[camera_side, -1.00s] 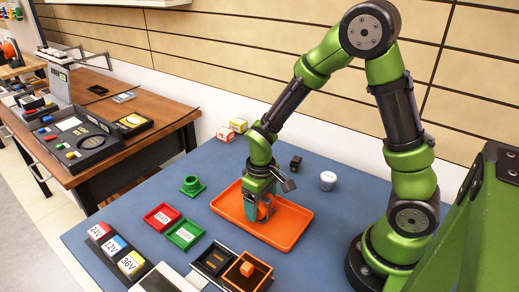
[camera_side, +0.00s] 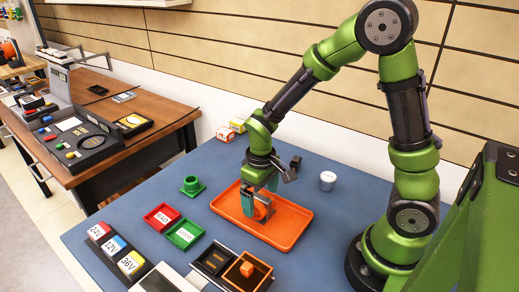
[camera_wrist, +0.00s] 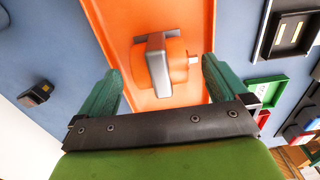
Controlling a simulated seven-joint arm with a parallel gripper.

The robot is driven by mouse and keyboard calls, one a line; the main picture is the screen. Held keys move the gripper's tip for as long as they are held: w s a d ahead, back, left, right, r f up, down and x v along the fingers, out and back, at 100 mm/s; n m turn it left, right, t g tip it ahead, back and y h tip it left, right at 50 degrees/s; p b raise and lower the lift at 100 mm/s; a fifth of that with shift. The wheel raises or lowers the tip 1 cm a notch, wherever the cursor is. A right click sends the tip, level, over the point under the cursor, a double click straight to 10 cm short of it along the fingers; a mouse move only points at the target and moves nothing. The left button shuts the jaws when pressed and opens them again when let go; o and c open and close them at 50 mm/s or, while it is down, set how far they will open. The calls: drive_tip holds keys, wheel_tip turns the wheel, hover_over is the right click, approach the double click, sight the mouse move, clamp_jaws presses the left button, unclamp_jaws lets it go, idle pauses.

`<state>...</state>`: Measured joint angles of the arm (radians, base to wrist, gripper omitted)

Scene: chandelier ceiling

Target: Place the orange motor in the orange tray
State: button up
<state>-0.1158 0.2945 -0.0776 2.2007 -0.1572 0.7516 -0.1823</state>
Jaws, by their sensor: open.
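The orange motor (camera_wrist: 177,62), with a grey bracket across it, lies in the orange tray (camera_wrist: 112,18) in the wrist view. In the side view the motor (camera_side: 262,208) shows inside the left part of the tray (camera_side: 292,224), partly hidden by my gripper. My gripper (camera_wrist: 162,82) is open, its two teal fingers apart with the motor beyond and between them. In the side view my gripper (camera_side: 258,192) is over the left part of the tray, just above the motor.
Red (camera_side: 162,217) and green (camera_side: 185,234) small trays and a green round part (camera_side: 192,186) lie left of the orange tray. A black holder with an orange block (camera_side: 247,269) stands in front. A white cup (camera_side: 328,180) and a small dark block (camera_wrist: 36,93) are behind the tray.

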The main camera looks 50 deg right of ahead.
sight(261, 197)
wheel_tip(261, 197, up, 9)
drive_tip(key=s+a+r+m+t+y, duration=0.1)
drive_tip(key=s+r+m+t+y, duration=0.1)
drive_tip(key=s+r+m+t, duration=0.2)
drive_tip(key=s+r+t, duration=0.3)
drive_tip(key=s+r, duration=0.2)
drive_tip(key=r, duration=0.2)
drive_tip(key=shift+a, duration=0.4)
